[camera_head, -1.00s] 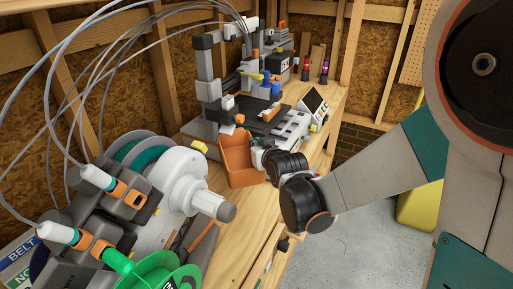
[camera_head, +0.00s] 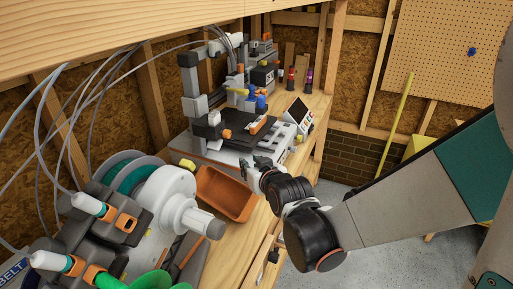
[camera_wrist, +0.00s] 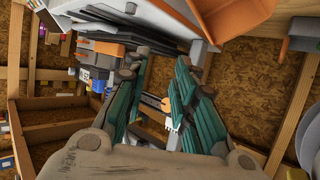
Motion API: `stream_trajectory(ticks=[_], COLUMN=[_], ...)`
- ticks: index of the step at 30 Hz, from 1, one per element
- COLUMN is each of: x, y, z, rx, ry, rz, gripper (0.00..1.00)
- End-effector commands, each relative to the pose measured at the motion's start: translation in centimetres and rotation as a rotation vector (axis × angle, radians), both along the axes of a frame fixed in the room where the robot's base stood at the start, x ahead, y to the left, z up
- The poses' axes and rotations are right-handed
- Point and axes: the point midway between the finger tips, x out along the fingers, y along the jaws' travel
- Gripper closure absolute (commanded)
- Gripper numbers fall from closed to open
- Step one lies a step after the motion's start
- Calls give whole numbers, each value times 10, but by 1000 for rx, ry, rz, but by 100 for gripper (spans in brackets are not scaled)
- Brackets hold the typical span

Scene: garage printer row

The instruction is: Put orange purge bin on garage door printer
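The orange purge bin (camera_head: 228,196) is an open-topped box on the wooden bench, between the spools and the printer. The printer stands behind it, with a pale base (camera_head: 214,150) and a dark bed (camera_head: 238,128). My gripper (camera_head: 256,164) is above the bench, just right of and behind the bin, by the printer's front. In the wrist view my gripper (camera_wrist: 158,80) has its green-padded fingers spread with nothing held between them. The bin (camera_wrist: 232,15) shows there at the top right, outside the fingers. Its underside is hidden.
Spools (camera_head: 150,195) and grey feeder units (camera_head: 112,220) crowd the bench at left. A tilted screen (camera_head: 298,114) stands at the printer's right. Small bottles (camera_head: 300,78) stand farther back. Loose tubes hang at upper left. Bare bench lies right of the bin.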

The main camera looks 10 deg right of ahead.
Motion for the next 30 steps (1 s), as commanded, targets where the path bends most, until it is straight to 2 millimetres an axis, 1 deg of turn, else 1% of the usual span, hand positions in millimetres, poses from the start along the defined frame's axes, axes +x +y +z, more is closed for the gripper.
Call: stream_trajectory(ticks=[1, 4, 7, 11, 14, 17, 23, 26, 30], x=[-13, -27, -37, -44, -50, -60, -98, -122, -160], y=[-2, -4, -6, -8, -14, -25, -54, -67, -85], z=[7, 12, 15, 18, 20, 24, 34, 38, 41], rx=[0, 0, 0, 0, -5, -14, -33, -40, -49], ry=[0, 0, 0, 4, 26, 73, 208, 276, 372], rz=[2, 2, 3, 1, -7, -23, -70, -94, -129], gripper=[75, 75, 75, 75, 75, 75, 75, 75, 75])
